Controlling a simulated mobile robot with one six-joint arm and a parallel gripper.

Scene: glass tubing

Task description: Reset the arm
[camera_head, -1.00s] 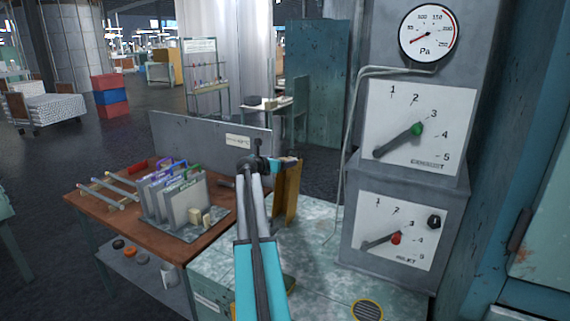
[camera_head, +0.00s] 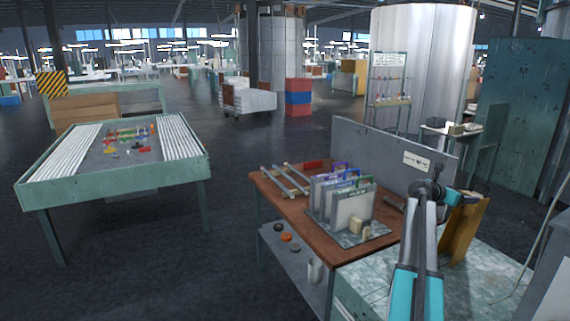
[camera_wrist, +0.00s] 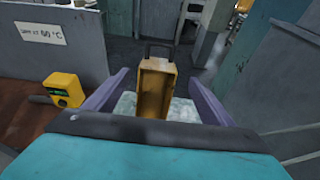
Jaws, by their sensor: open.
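My arm rises at the lower right of the head view, teal and grey, above the pale speckled bench (camera_head: 498,267). My gripper (camera_wrist: 155,93) shows in the wrist view as two purple fingers spread wide apart, with nothing held. A yellow-brown upright board or open case (camera_wrist: 155,84) appears between the fingers but beyond them. The same piece stands just right of my arm's end in the head view (camera_head: 461,232). In the head view the fingertips are too small to make out.
A brown workbench (camera_head: 283,213) with a rack of upright plates (camera_head: 350,214) stands left of my arm, backed by a grey panel (camera_head: 375,150). A yellow device (camera_wrist: 66,89) is at left in the wrist view. A green table (camera_head: 110,185) stands farther left, with open floor between.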

